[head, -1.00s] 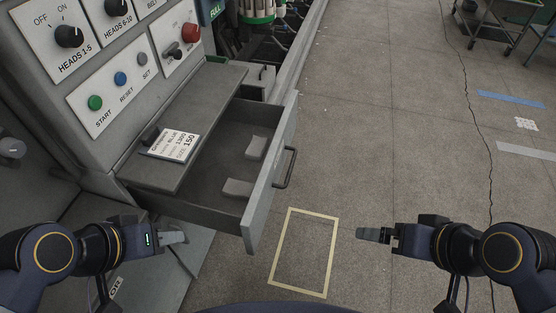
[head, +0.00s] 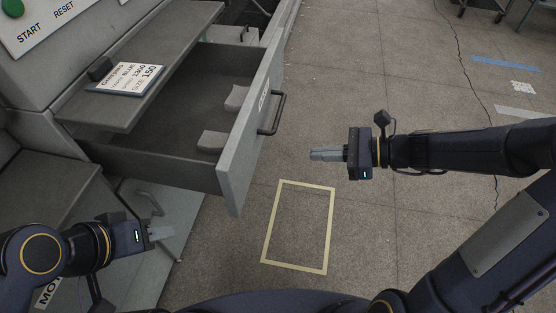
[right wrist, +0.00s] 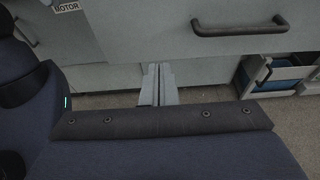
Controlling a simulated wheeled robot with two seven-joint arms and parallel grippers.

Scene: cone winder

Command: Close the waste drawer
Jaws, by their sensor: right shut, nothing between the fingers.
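The waste drawer (head: 232,165) is pulled out of the grey machine in the head view, with two grey blocks (head: 213,141) inside it. Its dark bar handle (head: 278,112) is on the front panel, and the handle also shows in the right wrist view (right wrist: 240,27). My right gripper (head: 314,153) is shut and empty, to the right of the drawer front and apart from it. In the right wrist view its fingers (right wrist: 158,84) point toward the drawer front, below and left of the handle. My left gripper (head: 171,236) is below the drawer at lower left, touching nothing visible; its fingers look closed together.
A shelf (head: 110,105) with a printed card (head: 125,78) sits above the drawer. A yellow taped rectangle (head: 266,232) marks the floor in front. Open floor lies to the right, with a cable across it. Blue bins (right wrist: 290,70) show at right in the right wrist view.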

